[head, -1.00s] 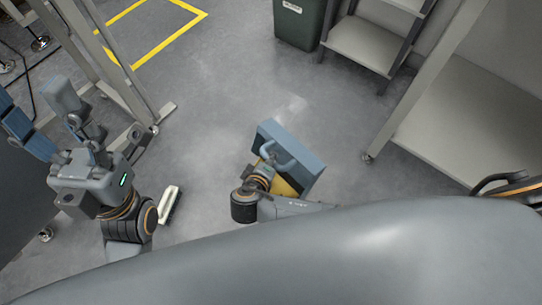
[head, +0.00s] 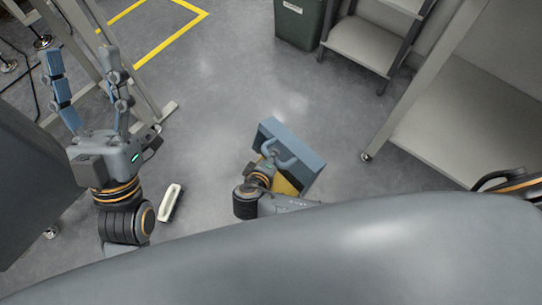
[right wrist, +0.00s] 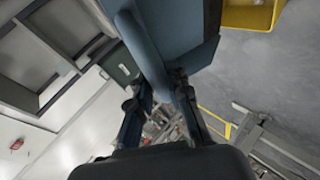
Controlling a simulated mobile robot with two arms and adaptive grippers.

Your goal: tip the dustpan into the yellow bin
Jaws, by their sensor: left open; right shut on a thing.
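The blue dustpan (head: 297,158) is in my right gripper (head: 272,160), above the yellow bin (head: 286,187) in the head view. The dustpan covers much of the bin there. In the right wrist view, my right gripper (right wrist: 163,85) is shut on the dustpan's handle and the dustpan (right wrist: 185,35) fills the top middle. The yellow bin (right wrist: 248,15) shows at the top right of that view. I cannot tell whether anything lies in the dustpan. My left gripper (head: 88,75) is open and empty at the left, fingers apart and pointing up the picture.
A cream brush (head: 171,203) lies on the floor beside my left wrist. A green bin (head: 299,22) stands at the back, next to grey shelves (head: 368,42). A metal frame (head: 120,75) stands behind my left gripper.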

